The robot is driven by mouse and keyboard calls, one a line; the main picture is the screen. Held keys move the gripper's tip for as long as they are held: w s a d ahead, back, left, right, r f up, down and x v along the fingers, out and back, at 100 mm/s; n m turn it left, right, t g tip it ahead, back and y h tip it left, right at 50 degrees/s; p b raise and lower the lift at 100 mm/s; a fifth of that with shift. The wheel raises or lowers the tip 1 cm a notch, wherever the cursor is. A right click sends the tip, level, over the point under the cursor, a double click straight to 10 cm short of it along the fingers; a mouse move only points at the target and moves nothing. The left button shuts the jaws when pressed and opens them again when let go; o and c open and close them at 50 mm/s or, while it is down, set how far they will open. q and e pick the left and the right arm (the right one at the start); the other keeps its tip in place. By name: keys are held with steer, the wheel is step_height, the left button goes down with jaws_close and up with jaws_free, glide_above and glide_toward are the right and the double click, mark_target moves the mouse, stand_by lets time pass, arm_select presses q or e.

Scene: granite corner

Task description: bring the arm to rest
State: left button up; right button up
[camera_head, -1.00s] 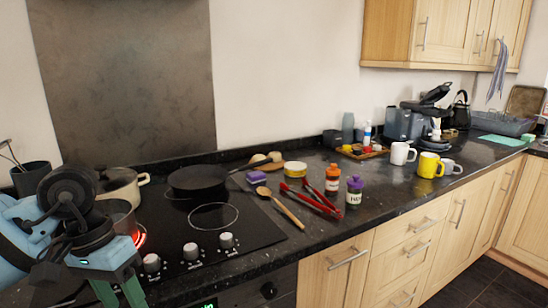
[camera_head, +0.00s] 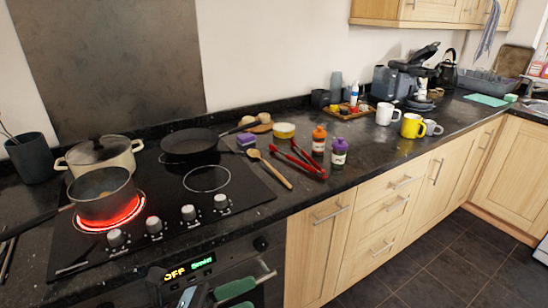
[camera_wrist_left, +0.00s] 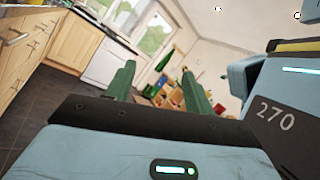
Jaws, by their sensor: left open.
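My left gripper (camera_head: 255,285) is low in the head view, in front of the oven, below the counter edge. Its green fingers are partly cut off by the bottom of the picture. In the left wrist view the gripper's two green fingers (camera_wrist_left: 158,75) stand apart with nothing between them. They point across the room towards a window and shelves. My right gripper is not in view.
A dark saucepan (camera_head: 103,195) sits on a glowing red burner (camera_head: 110,218). A cream pot (camera_head: 128,150) and a black frying pan (camera_head: 190,150) are behind it. Red tongs (camera_head: 300,158), a wooden spoon (camera_head: 272,172) and mugs (camera_head: 413,126) lie along the counter. The floor (camera_head: 440,260) is clear.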

arm_select(q)
steer(key=s+a+f+n+t+y+p, duration=0.15)
steer(key=a+f+n+t+y, duration=0.45)
steer(key=n, duration=1)
steer(key=s+a+f+n+t+y+p, duration=0.1)
steer(key=s+a+f+n+t+y, duration=0.15)
steer(key=f+n+t+y, duration=0.9)
steer(key=s+a+f+n+g+y+p, duration=0.1)
steer(key=s+a+f+n+g, duration=0.2)
steer(key=s+f+n+g, duration=0.2)
steer(key=s+a+f+n+g+y, duration=0.1)
steer(key=s+a+f+n+g, duration=0.2)
steer(key=s+n, duration=0.9)
step_height(320, 180, down, 3)
steer(key=s+g, duration=0.1)
steer(key=g, duration=0.4)
steer(key=shift+s+f+p, duration=0.15)
steer(key=shift+s+p, duration=0.1)
steer(key=shift+p, duration=0.1)
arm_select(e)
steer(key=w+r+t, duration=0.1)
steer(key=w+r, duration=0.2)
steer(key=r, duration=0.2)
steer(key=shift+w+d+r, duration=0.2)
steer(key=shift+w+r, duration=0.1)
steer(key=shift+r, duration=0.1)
